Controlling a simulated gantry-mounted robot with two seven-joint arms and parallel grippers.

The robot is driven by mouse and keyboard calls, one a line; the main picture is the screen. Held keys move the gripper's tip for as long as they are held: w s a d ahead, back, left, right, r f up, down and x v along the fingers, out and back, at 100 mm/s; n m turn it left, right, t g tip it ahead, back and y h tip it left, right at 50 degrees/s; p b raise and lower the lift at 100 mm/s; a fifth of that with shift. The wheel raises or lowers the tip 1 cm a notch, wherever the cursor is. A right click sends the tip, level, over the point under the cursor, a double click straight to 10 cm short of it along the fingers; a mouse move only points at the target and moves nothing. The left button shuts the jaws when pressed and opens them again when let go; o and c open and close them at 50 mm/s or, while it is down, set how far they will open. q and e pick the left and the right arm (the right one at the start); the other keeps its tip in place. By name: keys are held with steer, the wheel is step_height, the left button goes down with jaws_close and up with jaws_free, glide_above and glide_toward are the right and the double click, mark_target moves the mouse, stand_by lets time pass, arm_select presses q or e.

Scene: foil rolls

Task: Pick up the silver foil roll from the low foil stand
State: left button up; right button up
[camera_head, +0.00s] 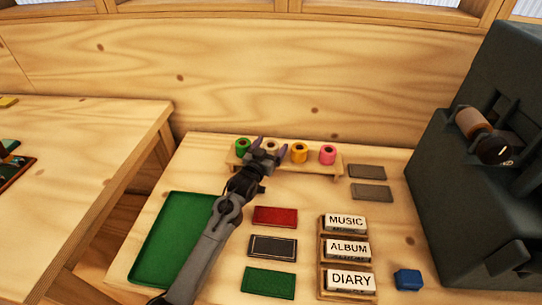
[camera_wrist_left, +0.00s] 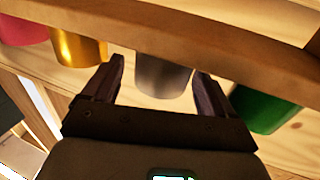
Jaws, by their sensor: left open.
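The low foil stand (camera_head: 240,165) is a narrow wooden shelf at the back of the table, carrying a row of foil rolls. The silver foil roll (camera_head: 271,146) stands between the green and gold ones, partly hidden by my left gripper (camera_head: 268,152). In the left wrist view the silver roll (camera_wrist_left: 160,80) shows between the two open fingers of my left gripper (camera_wrist_left: 158,72), with a gap on each side. The wooden board of the stand (camera_wrist_left: 185,35) crosses that view above the fingers. My right gripper is in neither view.
The green roll (camera_head: 242,145) is close left of the gripper; the gold (camera_head: 299,153) and pink (camera_head: 328,155) rolls are to its right. A green tray (camera_head: 165,245), colored books, and labelled MUSIC (camera_head: 345,222), ALBUM and DIARY blocks lie nearer. A dark machine (camera_head: 470,200) stands right.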

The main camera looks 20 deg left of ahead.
arm_select(q)
steer(key=shift+w+r, duration=0.1)
steer(key=shift+w, duration=0.25)
steer(key=c, duration=1.1)
steer(key=shift+r, duration=0.15)
